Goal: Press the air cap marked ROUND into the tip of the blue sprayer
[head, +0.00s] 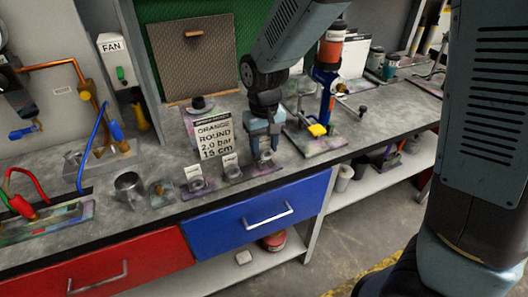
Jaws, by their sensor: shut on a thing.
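My gripper (264,152) points down over the right end of the row of small labelled stands at the bench's front edge. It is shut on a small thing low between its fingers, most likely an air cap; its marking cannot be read. Two small round caps sit to its left, a left one (196,184) and a middle one (233,172), each with a small white label too small to read. The blue sprayer (326,82) stands upright on a holder to the right of my gripper, with an orange cup on top. Its tip cannot be made out clearly.
A card (214,138) reading ORANGE, ROUND, 2.0 bar, 15 cm stands behind the caps. A metal mug (130,187) stands left on the grey bench (350,140). Blue (262,212) and red drawers are below.

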